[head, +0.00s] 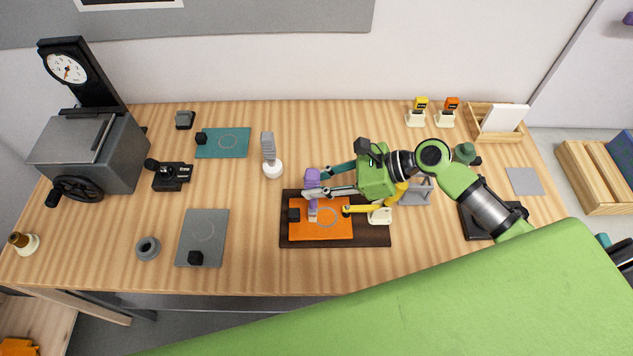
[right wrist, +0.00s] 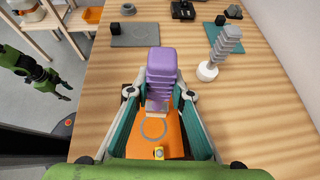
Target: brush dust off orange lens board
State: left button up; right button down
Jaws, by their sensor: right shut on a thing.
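The orange lens board (head: 338,232) lies on a dark brown base (head: 375,240). It has a grey ring mark and a black block at its left end. It also shows between my fingers in the right wrist view (right wrist: 172,144). My right gripper (head: 318,183) is shut on the purple brush (head: 312,179), whose ridged handle stands up in the right wrist view (right wrist: 161,66). The pale brush end is low over the board beside the ring; I cannot tell whether it touches. I see no distinct dust. My left gripper (right wrist: 66,91) is empty, fingers apart, in the right wrist view.
Teal (head: 235,146) and grey (head: 212,225) boards lie left. The table's front strip is clear.

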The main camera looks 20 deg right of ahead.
jog(key=s, duration=0.1)
jog(key=s+a, duration=0.1)
jog(key=s, duration=0.1)
jog(key=shift+s+a, duration=0.25)
jog(key=shift+s, duration=0.15)
jog(key=shift+r, duration=0.1)
notch_tip(320, 180, up, 7)
dwell(0.9)
dwell(0.5)
